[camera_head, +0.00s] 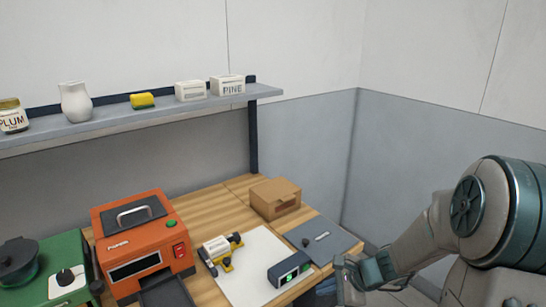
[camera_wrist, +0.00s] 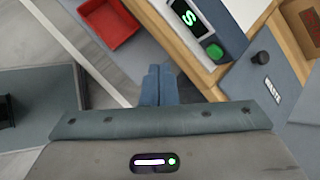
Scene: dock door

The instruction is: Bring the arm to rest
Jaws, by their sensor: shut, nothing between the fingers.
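My gripper (camera_head: 328,286) is at the lower middle of the head view, just off the front right edge of the wooden bench (camera_head: 205,203). My arm reaches to it from the right. In the wrist view the two blue fingers (camera_wrist: 158,86) are together with nothing between them. The gripper is apart from the bench things, close to a dark device with a green lit display (camera_head: 290,269). That device also shows in the wrist view (camera_wrist: 192,22), with a green button.
An orange machine (camera_head: 145,240), a green stove (camera_head: 55,275), a cardboard box (camera_head: 275,197) and a grey panel with a knob (camera_head: 325,240) are on the bench. A shelf (camera_head: 150,112) hangs above. A red bin (camera_wrist: 108,28) lies below in the wrist view.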

